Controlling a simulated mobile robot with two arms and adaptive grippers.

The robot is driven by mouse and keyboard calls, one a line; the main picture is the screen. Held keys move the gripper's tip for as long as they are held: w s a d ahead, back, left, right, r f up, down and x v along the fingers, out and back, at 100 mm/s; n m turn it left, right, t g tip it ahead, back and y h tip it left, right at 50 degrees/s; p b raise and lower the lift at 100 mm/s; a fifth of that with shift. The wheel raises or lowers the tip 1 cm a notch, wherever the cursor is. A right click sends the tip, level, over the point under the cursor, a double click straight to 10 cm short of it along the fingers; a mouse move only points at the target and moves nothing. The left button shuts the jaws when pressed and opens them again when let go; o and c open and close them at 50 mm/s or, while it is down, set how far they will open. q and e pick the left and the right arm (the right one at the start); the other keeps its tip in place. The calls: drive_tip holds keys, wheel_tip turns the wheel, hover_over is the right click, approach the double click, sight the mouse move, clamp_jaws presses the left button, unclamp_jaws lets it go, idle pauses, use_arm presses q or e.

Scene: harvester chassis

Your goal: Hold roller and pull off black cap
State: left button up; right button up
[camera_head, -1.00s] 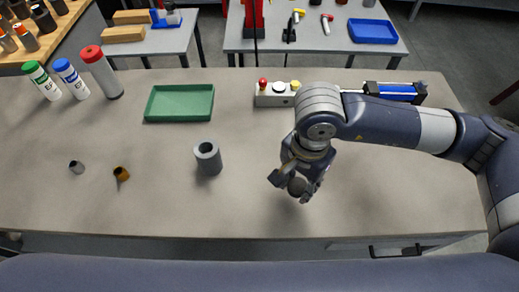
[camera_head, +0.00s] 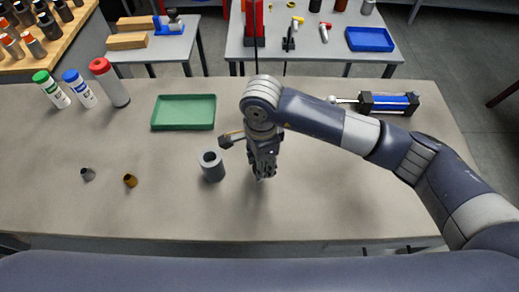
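A grey hollow cylinder (camera_head: 212,166), which may be the roller, stands upright on the grey workbench (camera_head: 330,205). I cannot make out a black cap on it. My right gripper (camera_head: 263,175) points down just to the right of the cylinder, seemingly apart from it. It is seen edge-on and dark, so I cannot tell whether its fingers are open or hold anything. A dark part sticks out to the left of its wrist. My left gripper is not in view.
A green tray (camera_head: 183,126) lies behind the cylinder. A small grey ring (camera_head: 88,174) and a brass ring (camera_head: 130,180) lie to the left. Several bottles stand back left; a blue pneumatic cylinder (camera_head: 390,103) lies back right. The front right of the bench is clear.

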drive_tip(key=w, duration=0.2)
drive_tip(key=w+p, duration=0.1)
drive_tip(key=w, duration=0.2)
drive_tip(key=shift+a+f, duration=0.15)
drive_tip(key=shift+a, duration=0.05)
wheel_tip(320, 180, down, 3)
drive_tip(key=shift+f+p, duration=0.1)
drive_tip(key=shift+p, duration=0.8)
drive_tip(key=shift+f, duration=0.2)
drive_tip(key=shift+f, duration=0.1)
drive_tip(key=shift+f+b, duration=0.15)
drive_tip(key=shift+b, duration=0.2)
drive_tip(key=o, duration=1.2)
